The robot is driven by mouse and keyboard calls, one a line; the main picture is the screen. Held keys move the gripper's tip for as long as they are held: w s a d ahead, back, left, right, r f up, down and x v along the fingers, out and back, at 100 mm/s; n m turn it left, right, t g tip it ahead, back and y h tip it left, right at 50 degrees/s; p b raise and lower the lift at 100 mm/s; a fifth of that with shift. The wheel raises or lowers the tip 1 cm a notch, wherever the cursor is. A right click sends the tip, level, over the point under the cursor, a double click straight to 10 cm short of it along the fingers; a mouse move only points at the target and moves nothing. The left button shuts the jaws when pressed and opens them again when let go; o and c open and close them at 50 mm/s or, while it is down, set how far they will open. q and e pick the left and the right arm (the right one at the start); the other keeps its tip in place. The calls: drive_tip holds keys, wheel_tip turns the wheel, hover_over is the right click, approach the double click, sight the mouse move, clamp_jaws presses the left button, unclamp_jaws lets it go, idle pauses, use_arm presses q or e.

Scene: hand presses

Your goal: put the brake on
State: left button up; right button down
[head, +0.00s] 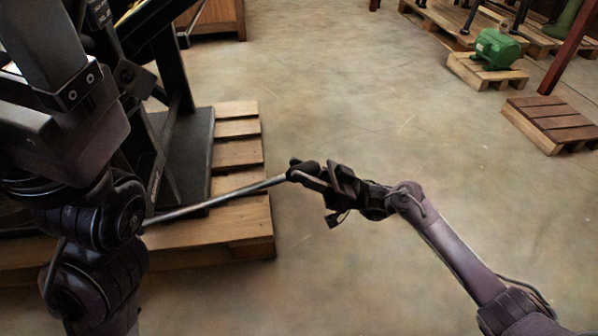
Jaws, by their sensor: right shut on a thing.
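A long metal lever (220,200) reaches out to the right from the dark machine (178,125) on the left. The lever ends in a black grip (301,170). My right gripper (316,180) is shut on the lever at this black end, with its arm coming in from the lower right. The lever slopes gently upward to the right in the picture. Its inner end is hidden behind my left arm. My left arm fills the left side, and I cannot make out its gripper's fingers.
The machine stands on a wooden pallet (238,155). Clear concrete floor lies to the right of it. A green motor (495,48) sits on a small pallet at the upper right, near another small pallet (552,122) and a dark red post (568,50).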

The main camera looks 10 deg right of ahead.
drive_tip(key=shift+d+f, duration=0.15)
drive_tip(key=shift+f, duration=0.3)
drive_tip(key=shift+f, duration=0.1)
drive_tip(key=c, duration=1.3)
unclamp_jaws()
drive_tip(key=shift+o, duration=1.3)
drive_tip(key=shift+d, duration=0.1)
